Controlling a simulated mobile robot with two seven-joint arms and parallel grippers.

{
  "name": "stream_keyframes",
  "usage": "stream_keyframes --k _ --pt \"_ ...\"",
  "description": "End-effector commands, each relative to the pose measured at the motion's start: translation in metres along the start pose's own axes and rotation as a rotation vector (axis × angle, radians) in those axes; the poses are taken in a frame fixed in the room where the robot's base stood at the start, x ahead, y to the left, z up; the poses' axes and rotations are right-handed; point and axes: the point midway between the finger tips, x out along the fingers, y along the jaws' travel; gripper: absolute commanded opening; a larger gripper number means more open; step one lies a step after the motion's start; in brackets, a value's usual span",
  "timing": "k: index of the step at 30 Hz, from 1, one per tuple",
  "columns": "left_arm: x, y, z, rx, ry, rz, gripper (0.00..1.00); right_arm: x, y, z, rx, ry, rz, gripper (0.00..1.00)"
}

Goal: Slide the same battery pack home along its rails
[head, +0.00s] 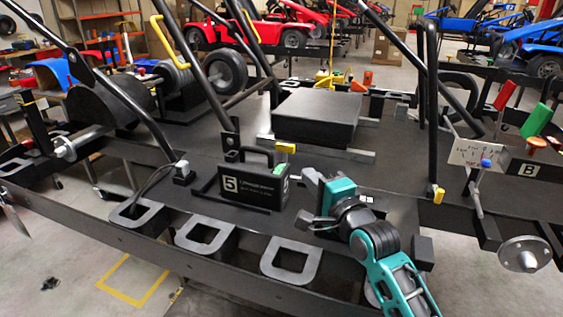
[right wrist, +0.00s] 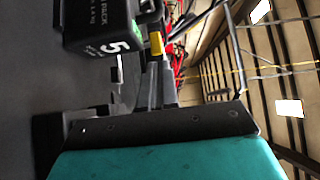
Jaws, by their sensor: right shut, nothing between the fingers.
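The battery pack (head: 248,187) is a black box marked with a white 5, with a black handle on top. It stands upright on the dark kart floor, mid-picture in the head view. The pack also shows at the top left of the right wrist view (right wrist: 100,25). My right gripper (head: 306,222) is shut and empty, just right of the pack and apart from it. My left gripper is out of view.
A grey plug (head: 182,173) on a cable stands left of the pack. A flat black box (head: 315,117) lies behind it. Black frame tubes (head: 224,95) rise close behind the pack. A wheel hub (head: 524,254) sits at right.

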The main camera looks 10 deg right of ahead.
Motion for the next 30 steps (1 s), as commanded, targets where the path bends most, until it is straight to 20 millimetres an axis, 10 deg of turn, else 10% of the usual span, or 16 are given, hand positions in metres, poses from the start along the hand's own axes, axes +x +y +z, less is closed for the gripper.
stream_keyframes --k 12,30 --pt "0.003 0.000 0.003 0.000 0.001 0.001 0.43 0.071 0.000 0.013 0.002 -0.002 0.000 0.00" --pt "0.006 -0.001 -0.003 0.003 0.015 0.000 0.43 0.087 0.000 0.029 -0.001 0.000 0.000 0.00"
